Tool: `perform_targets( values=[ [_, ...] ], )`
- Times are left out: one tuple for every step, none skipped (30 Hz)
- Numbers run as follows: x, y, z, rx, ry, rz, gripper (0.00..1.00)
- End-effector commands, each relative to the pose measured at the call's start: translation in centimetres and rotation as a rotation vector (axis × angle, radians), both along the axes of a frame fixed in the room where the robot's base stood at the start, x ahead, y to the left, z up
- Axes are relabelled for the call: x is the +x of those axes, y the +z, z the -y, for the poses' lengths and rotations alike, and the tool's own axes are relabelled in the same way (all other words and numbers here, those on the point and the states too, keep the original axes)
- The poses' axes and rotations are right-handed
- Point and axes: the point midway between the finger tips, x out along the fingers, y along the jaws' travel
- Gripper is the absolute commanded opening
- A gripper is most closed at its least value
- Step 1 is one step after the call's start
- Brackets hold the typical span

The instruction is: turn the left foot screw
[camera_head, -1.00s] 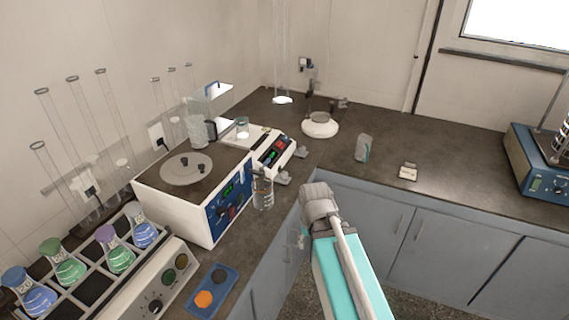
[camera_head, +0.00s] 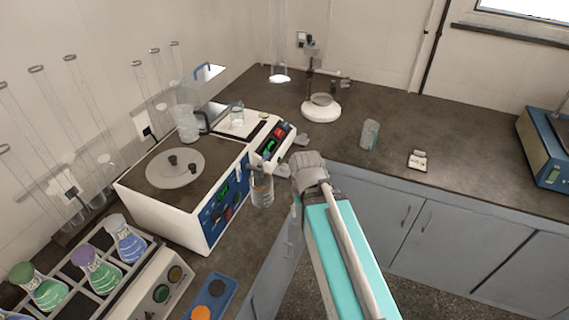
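The white balance (camera_head: 252,118) stands on the counter behind the hotplate-like box, with a small lit display and red and green keys on its front. Two grey knobs that look like its foot screws stick out at its front edge: the left one (camera_head: 283,169) is nearer to me, the right one (camera_head: 301,140) farther back. My arm reaches up from the bottom of the view. Its grey end (camera_head: 309,168) is just right of the left screw in the picture; I cannot tell whether they touch. The fingers are not clearly visible.
A white and blue box (camera_head: 200,215) with a round plate and a glass bottle (camera_head: 262,187) stand close left of my arm. A flask rack (camera_head: 85,265) is at lower left.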

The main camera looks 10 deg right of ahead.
Motion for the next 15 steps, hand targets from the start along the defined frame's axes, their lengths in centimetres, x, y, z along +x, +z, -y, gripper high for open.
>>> perform_targets(
  values=[
    [0.0,0.0,0.0,0.0,0.0,0.0,0.57],
    [0.0,0.0,0.0,0.0,0.0,0.0,0.57],
    [0.0,0.0,0.0,0.0,0.0,0.0,0.57],
    [0.0,0.0,0.0,0.0,0.0,0.0,0.57],
    [0.0,0.0,0.0,0.0,0.0,0.0,0.59],
    [0.0,0.0,0.0,0.0,0.0,0.0,0.66],
    [0.1,0.0,0.0,0.0,0.0,0.0,0.72],
    [0.1,0.1,0.0,0.0,0.001,0.0,0.78],
    [0.3,0.1,0.0,0.0,0.002,0.0,0.82],
    [0.5,0.2,0.0,0.0,0.003,0.0,0.82],
    [0.8,0.3,0.0,0.0,0.004,0.0,0.82],
    [1.2,0.5,0.0,0.0,0.007,0.0,0.82],
    [1.6,0.6,0.0,0.0,0.01,0.0,0.82],
    [2.1,0.8,0.0,0.0,0.013,0.0,0.82],
    [2.9,1.1,0.0,0.0,0.017,0.0,0.82]
  ],
)
